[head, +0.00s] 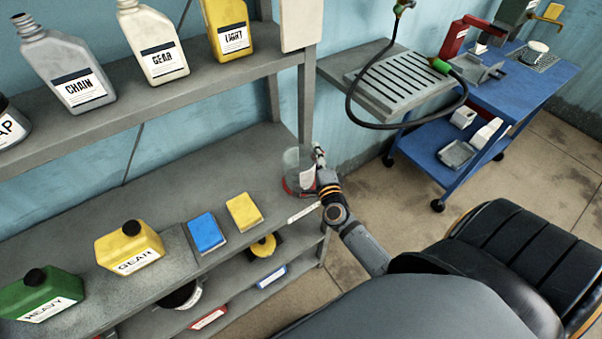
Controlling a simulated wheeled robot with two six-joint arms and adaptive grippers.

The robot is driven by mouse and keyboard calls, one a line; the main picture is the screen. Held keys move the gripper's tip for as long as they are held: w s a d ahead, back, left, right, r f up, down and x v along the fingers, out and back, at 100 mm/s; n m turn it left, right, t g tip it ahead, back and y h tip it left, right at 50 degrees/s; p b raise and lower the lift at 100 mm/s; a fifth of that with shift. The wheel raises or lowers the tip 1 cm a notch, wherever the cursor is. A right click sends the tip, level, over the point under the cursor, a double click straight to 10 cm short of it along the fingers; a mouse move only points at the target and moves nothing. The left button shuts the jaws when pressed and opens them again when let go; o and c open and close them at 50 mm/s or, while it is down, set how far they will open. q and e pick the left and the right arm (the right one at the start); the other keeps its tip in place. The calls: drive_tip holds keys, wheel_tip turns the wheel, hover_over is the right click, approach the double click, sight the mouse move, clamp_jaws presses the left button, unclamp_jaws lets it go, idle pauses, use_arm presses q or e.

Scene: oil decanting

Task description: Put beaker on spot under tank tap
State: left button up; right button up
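A clear glass beaker (296,168) stands upright at the right end of the middle shelf, with red at its base. My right gripper (318,160) is at the beaker's right side, by its wall. The fingers are small and partly hidden, so I cannot tell whether they grip the glass. At the upper right, a green tank (515,12) with a brass tap (551,12) stands at the back of a blue cart. A grated spot (542,61) lies below the tap, and a small white cup (536,48) is at it. My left gripper is out of view.
The blue cart (545,85) also holds a red device (455,38). A grey slotted tray (400,85) with a black hose (352,100) is between shelf and cart. Jugs, a blue box (206,232) and a yellow box (244,212) stand on the shelves. Open floor lies before the cart.

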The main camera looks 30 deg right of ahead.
drive_tip(key=shift+f, duration=0.1)
clamp_jaws()
wheel_tip(320, 180, up, 10)
drive_tip(key=p, duration=0.6)
